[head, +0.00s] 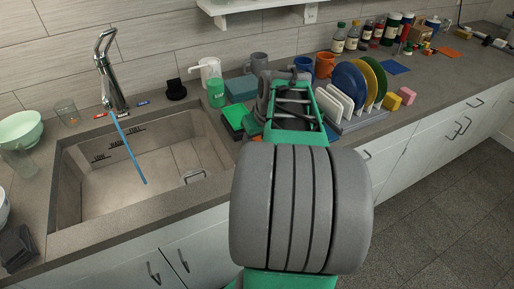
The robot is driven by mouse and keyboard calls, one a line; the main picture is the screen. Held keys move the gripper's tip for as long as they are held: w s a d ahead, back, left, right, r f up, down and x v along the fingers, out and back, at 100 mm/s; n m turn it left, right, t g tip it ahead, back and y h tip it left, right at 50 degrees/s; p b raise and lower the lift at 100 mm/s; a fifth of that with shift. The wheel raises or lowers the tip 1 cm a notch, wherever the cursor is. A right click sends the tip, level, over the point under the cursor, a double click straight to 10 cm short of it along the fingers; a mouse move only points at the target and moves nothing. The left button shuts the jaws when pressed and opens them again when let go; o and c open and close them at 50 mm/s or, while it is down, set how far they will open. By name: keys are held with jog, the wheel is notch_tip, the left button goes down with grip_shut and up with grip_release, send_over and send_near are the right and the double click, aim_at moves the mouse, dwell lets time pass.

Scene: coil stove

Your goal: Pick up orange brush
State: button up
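I cannot pick out an orange brush for certain. A small orange piece (255,128) shows just left of my arm, beside the green containers at the sink's right edge; most of it is hidden, and I cannot tell what it is. My grey and green arm fills the middle of the head view and reaches over the counter. My gripper (288,80) is at its far end, above the counter between the grey mug and the dish rack. Its fingertips are not clear, so I cannot tell whether it is open or holds anything.
The sink (150,165) is left of my arm, with a tall faucet (108,70). Plates stand in a rack (362,120) on the right. An orange mug (325,65), a grey mug (259,63) and green containers (236,118) crowd the arm's end. Bottles stand behind.

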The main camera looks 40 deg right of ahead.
grip_shut()
dwell(0.5)
